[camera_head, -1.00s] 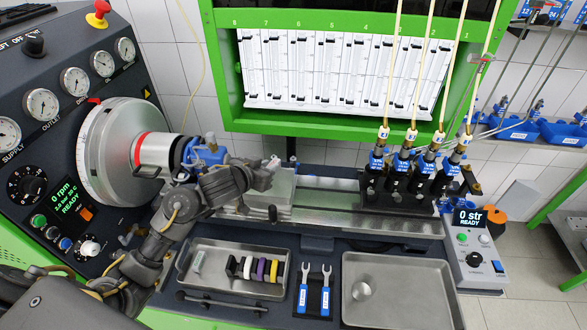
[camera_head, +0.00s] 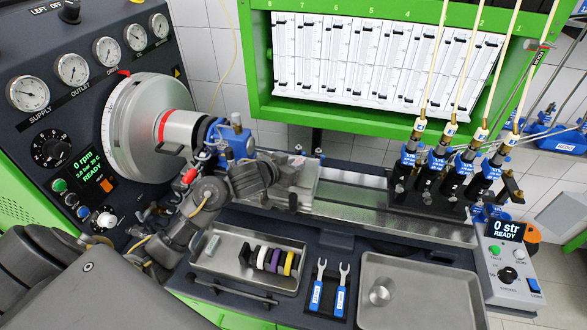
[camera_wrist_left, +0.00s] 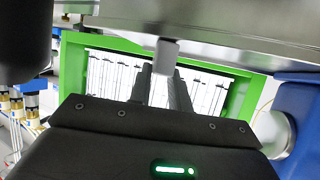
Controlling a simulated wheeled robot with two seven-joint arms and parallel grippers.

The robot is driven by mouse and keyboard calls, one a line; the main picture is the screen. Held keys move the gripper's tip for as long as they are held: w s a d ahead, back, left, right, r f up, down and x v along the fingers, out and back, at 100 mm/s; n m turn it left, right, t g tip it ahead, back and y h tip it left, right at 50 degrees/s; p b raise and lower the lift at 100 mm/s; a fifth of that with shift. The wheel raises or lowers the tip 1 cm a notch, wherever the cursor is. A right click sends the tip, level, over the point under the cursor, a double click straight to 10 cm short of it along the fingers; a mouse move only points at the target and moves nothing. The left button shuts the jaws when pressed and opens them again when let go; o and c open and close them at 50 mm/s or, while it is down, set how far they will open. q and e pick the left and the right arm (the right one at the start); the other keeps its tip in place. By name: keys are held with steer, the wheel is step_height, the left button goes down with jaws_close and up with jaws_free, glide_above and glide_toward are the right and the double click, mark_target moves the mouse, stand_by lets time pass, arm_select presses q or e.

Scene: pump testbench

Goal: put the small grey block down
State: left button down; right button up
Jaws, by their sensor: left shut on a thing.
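My left gripper (camera_head: 272,166) is in front of the round drive housing, close to the blue fitting (camera_head: 235,140) and beside the metal slide block (camera_head: 304,182) on the rail. In the left wrist view the gripper (camera_wrist_left: 164,78) is shut on the small grey block (camera_wrist_left: 167,54), which stands out past the fingertips just under a metal edge. I cannot tell whether the block touches that metal. In the head view the block is not clearly visible behind the gripper. My right gripper is not in view.
A tray (camera_head: 209,268) with a pale cylinder and several coloured discs lies in front. Two blue-handled wrenches (camera_head: 317,298) and a second tray (camera_head: 425,312) with a round metal piece are to its right. Several black injector holders (camera_head: 437,186) stand at the rail's right.

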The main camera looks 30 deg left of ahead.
arm_select(q)
steer(key=c, duration=1.7)
jaws_free()
steer(key=shift+f, duration=0.1)
steer(key=o, duration=0.4)
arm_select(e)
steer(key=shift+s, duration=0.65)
arm_select(q)
steer(key=shift+r, duration=0.25)
steer(key=p+v, duration=0.2)
steer(key=v, duration=1)
steer(key=shift+f, duration=0.15)
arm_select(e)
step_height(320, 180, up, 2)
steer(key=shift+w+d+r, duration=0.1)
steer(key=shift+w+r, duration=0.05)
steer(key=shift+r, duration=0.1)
arm_select(q)
steer(key=shift+s, duration=0.1)
